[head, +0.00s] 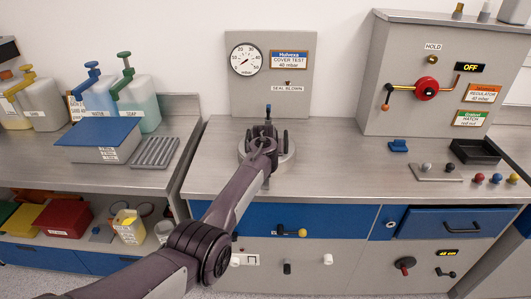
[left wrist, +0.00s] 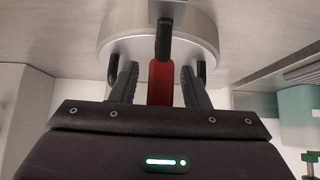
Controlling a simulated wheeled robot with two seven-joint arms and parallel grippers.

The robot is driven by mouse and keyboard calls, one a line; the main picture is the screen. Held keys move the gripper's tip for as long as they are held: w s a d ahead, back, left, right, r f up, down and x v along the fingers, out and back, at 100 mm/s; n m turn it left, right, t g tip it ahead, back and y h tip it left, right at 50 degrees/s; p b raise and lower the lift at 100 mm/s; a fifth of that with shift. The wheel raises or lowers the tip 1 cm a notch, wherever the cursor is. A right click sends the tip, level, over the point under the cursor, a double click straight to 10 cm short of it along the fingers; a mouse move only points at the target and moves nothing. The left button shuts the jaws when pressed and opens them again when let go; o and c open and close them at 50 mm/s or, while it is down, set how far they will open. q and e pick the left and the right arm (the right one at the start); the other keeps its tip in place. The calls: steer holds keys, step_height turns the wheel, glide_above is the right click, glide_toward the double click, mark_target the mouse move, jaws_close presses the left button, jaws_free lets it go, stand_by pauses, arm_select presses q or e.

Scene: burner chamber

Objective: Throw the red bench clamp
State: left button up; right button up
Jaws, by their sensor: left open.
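The red bench clamp shows in the left wrist view as a red bar (left wrist: 160,84) with a dark end pointing at a round pale metal base (left wrist: 118,45). My left gripper (left wrist: 160,88) is open, with one dark finger on each side of the red bar; a gap shows on both sides. In the head view my left gripper (head: 264,135) is over the round base (head: 286,165) on the bench, and it hides the red bar. My right gripper is in neither view.
Behind the base stands a grey panel with a dial gauge (head: 245,60). On the right are a grey cabinet with a red-hubbed lever (head: 427,88), a black tray (head: 475,151) and small knobs. Bottles (head: 138,105) stand on the left counter.

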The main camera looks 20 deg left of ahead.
arm_select(q)
steer(key=v, duration=0.7)
steer(key=shift+s+r+b, duration=0.2)
steer(key=shift+s+b, duration=0.05)
steer(key=shift+b, duration=0.05)
steer(key=shift+d, duration=0.1)
